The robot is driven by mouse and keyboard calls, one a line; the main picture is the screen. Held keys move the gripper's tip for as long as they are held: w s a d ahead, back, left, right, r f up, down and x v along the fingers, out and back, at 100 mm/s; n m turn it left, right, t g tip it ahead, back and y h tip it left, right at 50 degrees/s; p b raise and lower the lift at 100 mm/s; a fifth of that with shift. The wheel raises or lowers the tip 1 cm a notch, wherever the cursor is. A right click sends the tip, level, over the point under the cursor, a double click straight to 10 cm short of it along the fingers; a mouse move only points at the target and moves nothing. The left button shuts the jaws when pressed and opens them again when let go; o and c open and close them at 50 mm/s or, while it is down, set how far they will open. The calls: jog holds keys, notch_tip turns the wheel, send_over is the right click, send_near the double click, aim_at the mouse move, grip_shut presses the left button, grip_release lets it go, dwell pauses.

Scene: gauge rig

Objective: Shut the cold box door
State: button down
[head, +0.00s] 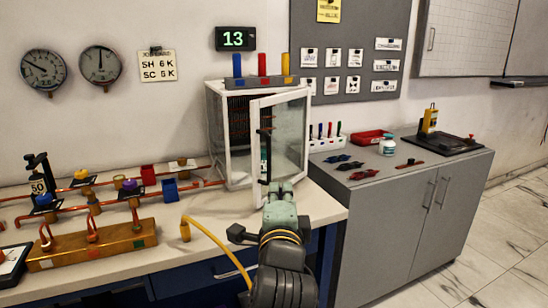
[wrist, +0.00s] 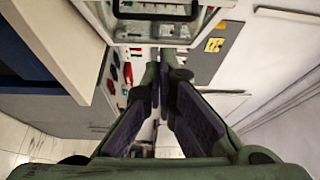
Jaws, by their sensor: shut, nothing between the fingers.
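The cold box (head: 215,135) is a white-framed glass cabinet on the bench. Its glass door (head: 288,135) has a white frame and stands ajar, its left edge swung out toward me. A dark upright handle (head: 264,150) is near that left edge. My gripper (head: 281,187) is shut and empty, in front of the lower part of the door; I cannot tell whether it touches. In the wrist view, my gripper's fingers (wrist: 163,85) come together below a pale frame (wrist: 155,42) at the top, which seems to be the door's.
Red, blue and yellow blocks stand on a holder (head: 262,81) on the cold box. Copper piping with valves (head: 92,240) and a yellow hose (head: 215,238) lie to the left. A grey cabinet (head: 410,205) with small items stands right.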

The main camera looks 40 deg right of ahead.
jog(key=w+d+m+p, duration=0.1)
jog(key=w+d+p, duration=0.2)
jog(key=w+d, duration=0.5)
jog(key=w, duration=0.3)
jog(key=shift+f+g, duration=0.3)
jog(key=shift+f, duration=0.1)
jog(key=shift+a, duration=0.1)
jog(key=w+a, duration=0.2)
jog(key=w, duration=0.5)
jog(key=w+a, duration=0.2)
jog(key=w, duration=0.6)
jog(key=shift+a, duration=0.35)
